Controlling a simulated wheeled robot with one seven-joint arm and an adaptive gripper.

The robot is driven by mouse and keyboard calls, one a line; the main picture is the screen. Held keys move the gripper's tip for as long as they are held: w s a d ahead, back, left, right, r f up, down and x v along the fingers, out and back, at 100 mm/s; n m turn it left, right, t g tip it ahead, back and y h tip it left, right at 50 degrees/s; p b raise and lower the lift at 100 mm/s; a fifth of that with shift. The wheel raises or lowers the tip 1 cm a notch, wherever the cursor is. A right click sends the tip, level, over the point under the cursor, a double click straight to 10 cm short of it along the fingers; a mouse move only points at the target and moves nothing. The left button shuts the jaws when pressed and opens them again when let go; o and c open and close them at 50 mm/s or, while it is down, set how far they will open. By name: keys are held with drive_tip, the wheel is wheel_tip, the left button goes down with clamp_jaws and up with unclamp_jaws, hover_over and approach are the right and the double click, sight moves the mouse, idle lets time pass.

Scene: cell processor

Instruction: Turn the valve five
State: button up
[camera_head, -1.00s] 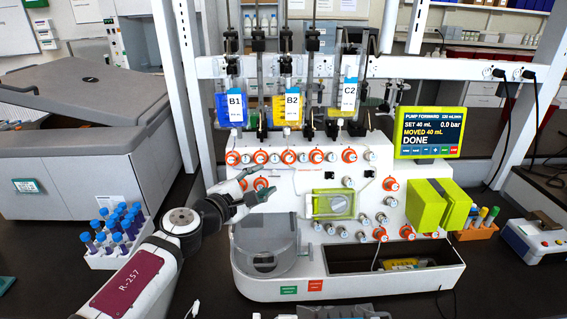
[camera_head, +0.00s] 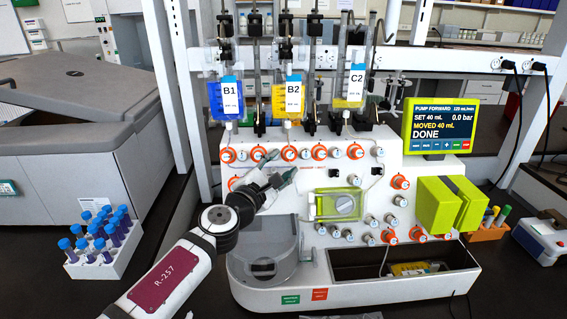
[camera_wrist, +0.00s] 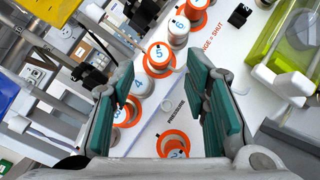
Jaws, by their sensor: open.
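Valve five (camera_wrist: 160,56) is a white round knob marked 5 on an orange ring, in the slanting row of numbered knobs in the wrist view. In the head view it appears to be the orange-ringed knob (camera_head: 289,153) below the B2 column. My gripper (camera_head: 283,166) is open, its fingertips just in front of the panel and slightly below that knob. In the wrist view, the teal-padded fingers of my gripper (camera_wrist: 160,72) lie to either side, with valve five between and beyond their tips. Nothing is held. I cannot tell whether a fingertip touches a knob.
Valve six (camera_wrist: 178,31) and valve four (camera_wrist: 141,84) stand close on either side of valve five. Lower orange-ringed knobs (camera_wrist: 174,144) lie beneath the fingers. A green-framed pump (camera_head: 338,204) sits to the right. The screen (camera_head: 439,127) reads DONE. A tube rack (camera_head: 107,252) stands at left.

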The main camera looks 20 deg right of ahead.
sight(289, 157)
drive_tip(key=shift+b+x, duration=0.8)
drive_tip(key=shift+x, duration=1.2)
drive_tip(key=shift+c, duration=0.2)
clamp_jaws()
